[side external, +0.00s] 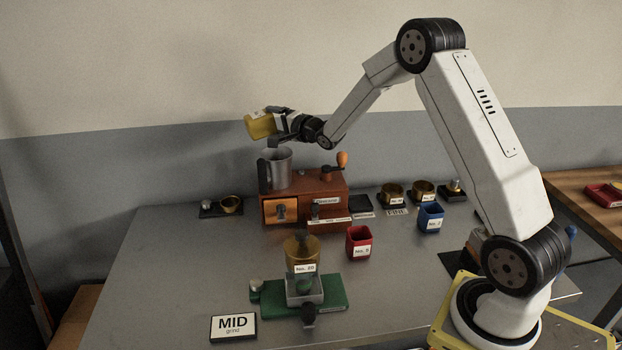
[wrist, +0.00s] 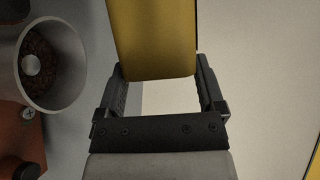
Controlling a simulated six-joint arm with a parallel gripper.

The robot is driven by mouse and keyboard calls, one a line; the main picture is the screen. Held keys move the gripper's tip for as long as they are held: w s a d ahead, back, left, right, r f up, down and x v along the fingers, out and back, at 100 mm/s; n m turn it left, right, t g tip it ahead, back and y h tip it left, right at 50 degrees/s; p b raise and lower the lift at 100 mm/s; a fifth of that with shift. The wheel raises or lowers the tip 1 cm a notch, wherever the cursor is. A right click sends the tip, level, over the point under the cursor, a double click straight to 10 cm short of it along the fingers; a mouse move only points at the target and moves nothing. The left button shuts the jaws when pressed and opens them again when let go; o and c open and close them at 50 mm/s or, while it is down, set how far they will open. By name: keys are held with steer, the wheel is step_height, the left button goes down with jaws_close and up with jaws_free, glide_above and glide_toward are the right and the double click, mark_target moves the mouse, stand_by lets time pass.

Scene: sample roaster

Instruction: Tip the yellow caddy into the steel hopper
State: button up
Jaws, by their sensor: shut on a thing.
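The yellow caddy (side external: 260,125) is held in the air above and slightly left of the steel hopper (side external: 276,168) in the side view. It is tilted well over, with a white label on its upper part. My gripper (side external: 280,123) is shut on it, coming from the right. In the wrist view the caddy (wrist: 153,40) sits between the two fingers. The hopper (wrist: 77,60) is at the left of the wrist view, apart from the caddy, with brown beans (wrist: 38,88) and a round grey knob inside. The caddy's mouth and contents are hidden.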

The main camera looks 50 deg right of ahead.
mark_target(267, 115)
steer(key=n, duration=0.1)
steer(key=n+g, duration=0.1)
steer(key=a+r+n, duration=0.1)
steer(key=shift+w+g+h, duration=0.25)
steer(key=shift+g+h, duration=0.05)
steer(key=shift+h, duration=0.1)
steer(key=shift+w+a+r+n+g+h, duration=0.15)
steer(key=shift+r+n+g+h, duration=0.15)
steer(key=shift+n, duration=0.35)
steer(key=shift+a+r+n+g+h, duration=0.15)
steer(key=shift+n+g+h, duration=0.1)
steer(key=shift+n+g, duration=0.3)
steer(key=shift+w+a+r+n+g+h, duration=0.1)
steer(key=shift+r+n+g+h, duration=0.15)
steer(key=shift+n, duration=0.45)
steer(key=shift+w+a+f+n+g+h, duration=0.15)
steer(key=shift+n+g+h, duration=0.35)
steer(key=shift+n+h, duration=0.4)
steer(key=shift+s+a+r+n+g+h, duration=0.15)
steer(key=shift+n+g+h, duration=0.4)
steer(key=shift+n, duration=0.65)
steer(key=shift+w+f, duration=0.1)
